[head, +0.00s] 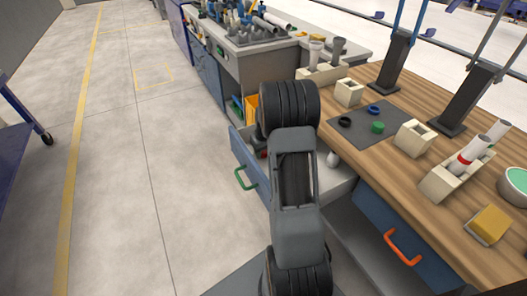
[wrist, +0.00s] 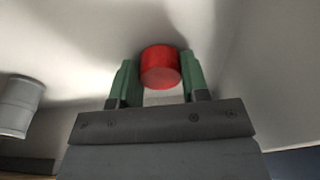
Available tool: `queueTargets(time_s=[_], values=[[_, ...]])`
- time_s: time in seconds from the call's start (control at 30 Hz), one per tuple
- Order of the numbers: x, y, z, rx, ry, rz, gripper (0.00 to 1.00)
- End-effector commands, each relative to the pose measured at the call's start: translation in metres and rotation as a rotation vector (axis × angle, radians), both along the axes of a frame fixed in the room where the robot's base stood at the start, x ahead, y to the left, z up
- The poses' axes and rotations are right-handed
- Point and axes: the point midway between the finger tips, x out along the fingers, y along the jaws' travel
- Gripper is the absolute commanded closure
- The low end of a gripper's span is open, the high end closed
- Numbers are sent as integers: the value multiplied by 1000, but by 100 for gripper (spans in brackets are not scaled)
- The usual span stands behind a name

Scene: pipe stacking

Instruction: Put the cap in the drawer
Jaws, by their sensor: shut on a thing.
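The red cap (wrist: 160,68) is between the two green fingers of my gripper (wrist: 160,84) in the wrist view. My gripper is shut on it. Pale drawer-like walls and floor surround it there; I cannot tell whether the cap touches the floor. In the head view the drawer with the green handle (head: 246,179) is pulled open, and its pale inside (head: 341,184) shows right of my arm. My arm reaches down over this drawer and hides most of it. A small patch of red (head: 264,155) shows just left of my arm, at the drawer.
A grey cylinder (wrist: 20,104) lies to the left in the wrist view. A white object (head: 333,158) shows in the drawer. The wooden bench (head: 383,152) holds a dark mat with rings, pale blocks and pipes. A drawer with an orange handle (head: 403,248) is at the right.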

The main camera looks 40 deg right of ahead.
Motion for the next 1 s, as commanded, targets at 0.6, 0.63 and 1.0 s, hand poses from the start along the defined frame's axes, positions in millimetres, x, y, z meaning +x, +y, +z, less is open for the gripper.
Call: queueTargets(time_s=[0.6,0.63,1.0], values=[[0,0,-2,0,-1,0,34],[0,0,-2,0,-1,0,33],[0,0,11,-1,-3,0,33]])
